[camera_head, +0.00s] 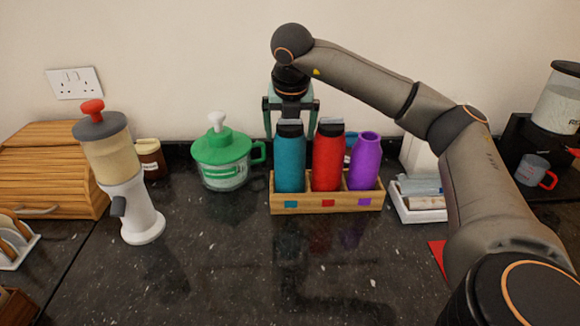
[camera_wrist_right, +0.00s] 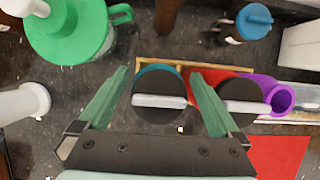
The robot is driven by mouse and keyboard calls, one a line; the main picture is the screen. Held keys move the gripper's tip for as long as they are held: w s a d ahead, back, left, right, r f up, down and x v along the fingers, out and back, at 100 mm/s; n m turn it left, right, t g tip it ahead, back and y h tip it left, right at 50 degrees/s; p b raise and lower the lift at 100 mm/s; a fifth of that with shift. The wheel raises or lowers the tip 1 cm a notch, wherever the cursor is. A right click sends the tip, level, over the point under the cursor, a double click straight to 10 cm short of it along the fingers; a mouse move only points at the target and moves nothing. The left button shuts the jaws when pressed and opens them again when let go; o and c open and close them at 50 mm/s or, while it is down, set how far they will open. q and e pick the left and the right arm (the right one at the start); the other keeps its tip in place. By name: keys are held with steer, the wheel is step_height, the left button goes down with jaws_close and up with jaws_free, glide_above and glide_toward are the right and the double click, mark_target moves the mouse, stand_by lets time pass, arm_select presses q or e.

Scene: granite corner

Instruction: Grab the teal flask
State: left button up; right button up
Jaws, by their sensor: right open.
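The teal flask (camera_head: 291,165) stands upright with a black lid in the left slot of a wooden crate (camera_head: 325,203), above a teal square label. My right gripper (camera_head: 290,122) is open, pointing down at the teal flask's top, one finger on each side of its lid. In the right wrist view the teal flask's black lid (camera_wrist_right: 160,108) lies between the two green fingers (camera_wrist_right: 160,80), with nothing gripped. The red flask (camera_head: 327,160) is in the middle slot and the purple flask (camera_head: 363,165) in the right slot. My left gripper is not in view.
A green-lidded jug (camera_head: 222,160) and a brown jar (camera_head: 150,157) stand left of the crate. A white dispenser with a red knob (camera_head: 135,190) is farther left. A white tray (camera_head: 420,212) sits right. The counter in front of the crate is clear.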

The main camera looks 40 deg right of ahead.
steer(key=shift+c, duration=0.4)
jaws_close()
stand_by(0.4)
